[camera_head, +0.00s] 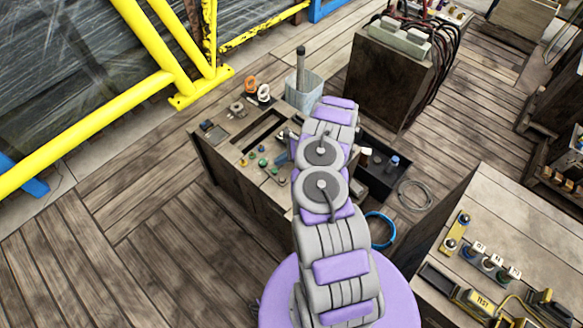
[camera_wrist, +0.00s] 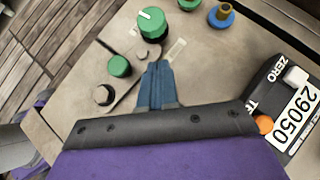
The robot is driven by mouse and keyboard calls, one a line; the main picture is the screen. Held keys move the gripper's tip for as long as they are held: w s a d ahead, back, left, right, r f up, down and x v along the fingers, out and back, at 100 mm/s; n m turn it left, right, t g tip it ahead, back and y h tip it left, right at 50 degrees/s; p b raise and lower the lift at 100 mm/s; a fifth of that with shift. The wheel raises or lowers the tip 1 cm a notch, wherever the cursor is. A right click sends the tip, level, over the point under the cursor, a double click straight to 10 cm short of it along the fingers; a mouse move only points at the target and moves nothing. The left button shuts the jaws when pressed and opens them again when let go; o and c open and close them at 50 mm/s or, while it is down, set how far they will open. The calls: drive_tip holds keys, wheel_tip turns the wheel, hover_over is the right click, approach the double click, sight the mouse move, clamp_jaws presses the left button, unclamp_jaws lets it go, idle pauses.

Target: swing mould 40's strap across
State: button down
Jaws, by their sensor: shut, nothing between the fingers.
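In the wrist view a flat, narrow metal strap (camera_wrist: 124,88) lies on a pale block top (camera_wrist: 75,105), from a dark hex bolt (camera_wrist: 103,94) at lower left towards a round grey boss (camera_wrist: 148,52). A green knob (camera_wrist: 119,66) stands beside its middle. My gripper's blue fingers (camera_wrist: 157,70) are together and empty, with their tips just below the boss in the picture. I cannot tell whether they touch the strap or boss. I can read no 40, so I cannot confirm which mould this is. In the head view my arm covers much of the bench (camera_head: 235,170).
Two more green knobs (camera_wrist: 152,22) and a blue-based brass fitting (camera_wrist: 221,14) stand further up. A grey bucket (camera_head: 303,92) and dark cabinet (camera_head: 392,83) stand behind the bench.

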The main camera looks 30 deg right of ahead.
drive_tip(key=p+v, duration=0.3)
drive_tip(key=v, duration=1.3)
drive_tip(key=shift+s+d, duration=0.1)
drive_tip(key=shift+s, duration=0.05)
